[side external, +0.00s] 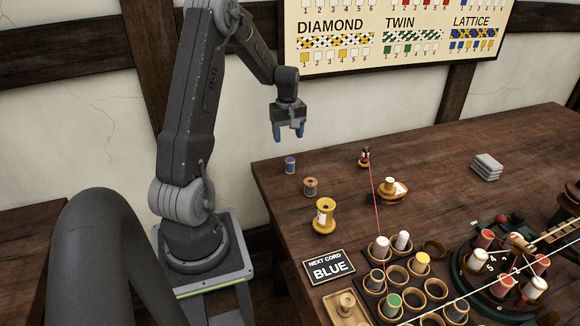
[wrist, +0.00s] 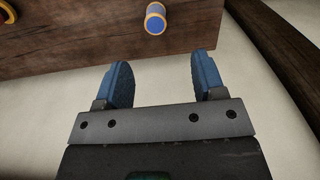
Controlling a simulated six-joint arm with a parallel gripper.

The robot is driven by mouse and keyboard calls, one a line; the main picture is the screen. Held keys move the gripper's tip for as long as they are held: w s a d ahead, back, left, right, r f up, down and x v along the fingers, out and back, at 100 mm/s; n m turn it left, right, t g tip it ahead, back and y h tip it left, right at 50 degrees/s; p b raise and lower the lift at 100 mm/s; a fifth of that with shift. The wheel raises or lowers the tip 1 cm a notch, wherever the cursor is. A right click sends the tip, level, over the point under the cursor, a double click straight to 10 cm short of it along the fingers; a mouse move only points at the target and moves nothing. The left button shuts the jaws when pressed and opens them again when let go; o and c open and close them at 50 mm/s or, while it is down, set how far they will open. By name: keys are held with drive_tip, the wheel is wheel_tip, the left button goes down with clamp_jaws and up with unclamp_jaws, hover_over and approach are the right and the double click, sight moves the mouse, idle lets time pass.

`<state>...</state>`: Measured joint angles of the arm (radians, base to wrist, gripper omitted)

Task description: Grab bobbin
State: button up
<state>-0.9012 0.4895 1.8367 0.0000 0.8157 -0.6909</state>
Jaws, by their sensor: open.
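A small blue bobbin (side external: 290,165) with pale tan ends stands upright near the table's back left corner. In the wrist view the blue bobbin (wrist: 155,18) shows at the top edge, beyond the fingertips and roughly between them. My gripper (side external: 288,134) hangs above and behind the bobbin, clear of the table, with blue fingers pointing down. In the wrist view my gripper (wrist: 162,82) is open, with nothing between its fingers.
A brown spool (side external: 310,187) and a larger yellow spool (side external: 324,216) stand in front of the blue bobbin. A sign reading BLUE (side external: 329,267) and a rack of cups with several bobbins (side external: 397,275) are nearer.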

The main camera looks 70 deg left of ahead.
sight(290, 160)
wheel_tip(290, 160, down, 6)
drive_tip(key=shift+f, duration=0.15)
drive_tip(key=shift+w+f, duration=0.15)
drive_tip(key=shift+f, duration=1.2)
drive_tip(key=shift+w+f, duration=0.15)
drive_tip(key=shift+f, duration=1.15)
drive_tip(key=shift+c, duration=0.3)
drive_tip(key=c, duration=0.9)
drive_tip(key=shift+c, duration=0.2)
